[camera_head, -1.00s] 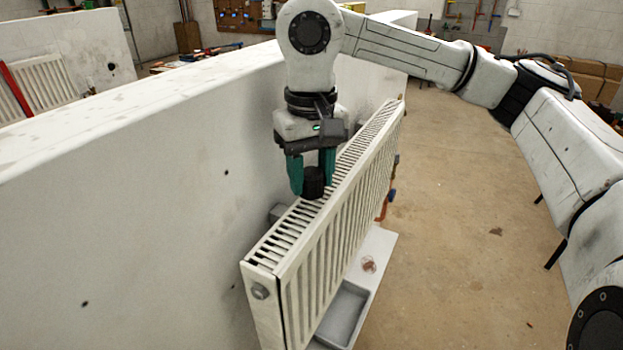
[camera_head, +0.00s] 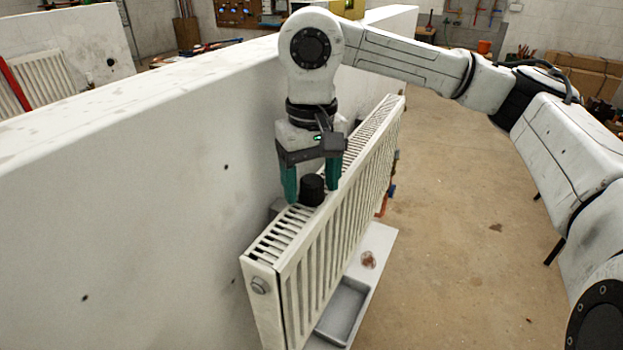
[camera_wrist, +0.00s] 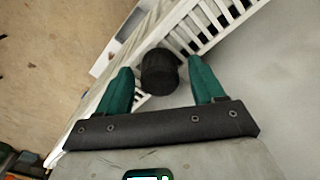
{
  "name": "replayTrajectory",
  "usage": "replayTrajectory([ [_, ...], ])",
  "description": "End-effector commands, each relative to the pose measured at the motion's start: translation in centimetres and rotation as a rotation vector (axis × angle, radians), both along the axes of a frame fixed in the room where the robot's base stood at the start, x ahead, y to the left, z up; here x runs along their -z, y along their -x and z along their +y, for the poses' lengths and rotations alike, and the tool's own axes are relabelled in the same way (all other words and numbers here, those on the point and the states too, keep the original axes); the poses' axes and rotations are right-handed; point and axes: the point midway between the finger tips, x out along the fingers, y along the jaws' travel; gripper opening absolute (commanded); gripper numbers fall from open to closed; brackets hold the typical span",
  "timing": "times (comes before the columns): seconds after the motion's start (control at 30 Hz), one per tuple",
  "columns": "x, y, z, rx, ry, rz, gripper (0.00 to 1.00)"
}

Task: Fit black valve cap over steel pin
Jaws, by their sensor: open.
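The black valve cap (camera_head: 312,190) is a short dark cylinder at the top of the white radiator (camera_head: 335,210). It also shows in the wrist view (camera_wrist: 160,72), close to upright against the radiator grille. My gripper (camera_head: 310,187) points down with its two green fingers apart, one on each side of the cap. In the wrist view my gripper (camera_wrist: 160,66) shows gaps between both fingers and the cap, so it is open and not gripping. The steel pin is not visible; whether it is under the cap cannot be told.
A white wall (camera_head: 150,190) stands close behind the radiator on the left. A grey tray (camera_head: 343,312) and a small reddish item (camera_head: 368,260) lie on a white board below, right of the radiator. Bare concrete floor (camera_head: 460,250) is clear to the right.

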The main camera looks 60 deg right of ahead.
Motion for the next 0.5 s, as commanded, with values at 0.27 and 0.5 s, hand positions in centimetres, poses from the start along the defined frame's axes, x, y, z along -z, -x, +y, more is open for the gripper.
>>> replayTrajectory([
  [0.27, -0.6, 0.0, 0.0, 0.000, 0.000, 0.000, 0.68],
  [0.5, -4.7, -0.1, -0.1, 0.001, 0.004, -0.003, 0.68],
])
